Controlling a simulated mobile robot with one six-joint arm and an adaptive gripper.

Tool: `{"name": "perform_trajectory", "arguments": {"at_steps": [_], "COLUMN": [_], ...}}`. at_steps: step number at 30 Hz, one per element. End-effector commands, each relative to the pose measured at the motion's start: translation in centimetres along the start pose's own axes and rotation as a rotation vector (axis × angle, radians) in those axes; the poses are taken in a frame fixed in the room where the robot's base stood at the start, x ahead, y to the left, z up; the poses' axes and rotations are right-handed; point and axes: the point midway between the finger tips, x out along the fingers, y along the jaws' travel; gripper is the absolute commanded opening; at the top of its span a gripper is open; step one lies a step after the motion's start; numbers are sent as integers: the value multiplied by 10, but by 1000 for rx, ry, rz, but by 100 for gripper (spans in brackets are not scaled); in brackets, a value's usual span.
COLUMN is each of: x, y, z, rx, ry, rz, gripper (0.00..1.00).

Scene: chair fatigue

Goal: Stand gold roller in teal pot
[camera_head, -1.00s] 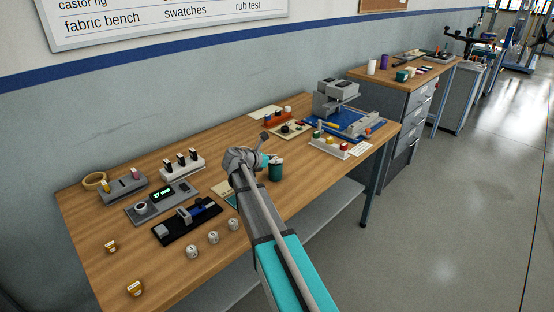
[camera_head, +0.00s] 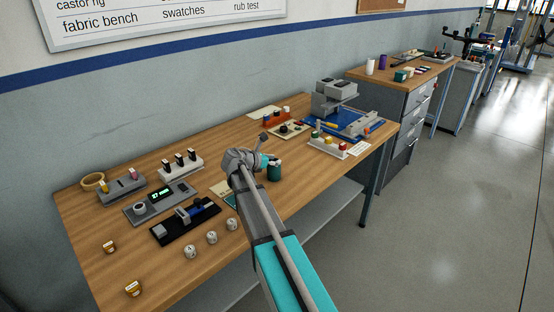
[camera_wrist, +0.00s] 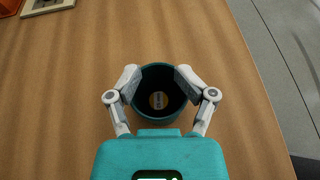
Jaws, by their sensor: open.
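The teal pot (camera_head: 274,173) stands upright on the wooden bench, just right of my wrist. In the wrist view I look down into the teal pot (camera_wrist: 140,112). A round tan-gold end face with a pale label, seemingly the gold roller (camera_wrist: 158,101), shows low inside it; how it rests on the pot's floor is hard to tell. My gripper (camera_wrist: 157,74) is open, its two fingers apart over the pot's far rim, one at each side. I cannot tell whether they touch the rim. In the head view my arm hides most of the gripper.
A white button box (camera_head: 328,146) and blue-based machine (camera_head: 345,124) are right.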

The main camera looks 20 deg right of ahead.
Motion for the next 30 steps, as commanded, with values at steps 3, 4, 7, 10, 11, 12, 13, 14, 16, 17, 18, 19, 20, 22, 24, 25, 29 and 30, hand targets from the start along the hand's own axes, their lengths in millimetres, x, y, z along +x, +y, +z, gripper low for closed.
{"name": "perform_trajectory", "arguments": {"at_steps": [3, 4, 7, 10, 11, 12, 13, 14, 16, 17, 18, 19, 20, 22, 24, 25, 29, 30], "x": [-2, -2, -3, -4, -4, -5, -6, -6, -12, -18, -24, -29, -34, -46, -59, -64, -86, -92], "y": [2, 2, 2, 2, 2, 2, 2, 2, 2, 2, 1, 1, 1, 1, 1, 1, 1, 1], "z": [-6, -6, -4, 0, 1, 3, 5, 7, 9, 9, 10, 10, 10, 11, 11, 12, 12, 12], "rx": [5, 5, 5, 5, 5, 5, 5, 6, 5, 5, 5, 4, 4, 4, 3, 4, 4, 4], "ry": [21, 21, 20, 20, 20, 20, 20, 20, 19, 18, 18, 17, 17, 16, 16, 16, 15, 15], "rz": [6, 6, 6, 7, 7, 7, 7, 7, 8, 8, 8, 8, 8, 8, 7, 7, 7, 7], "gripper": [68, 68, 68, 68, 68, 68, 68, 68, 68, 68, 68, 68, 68, 68, 68, 68, 68, 68]}}
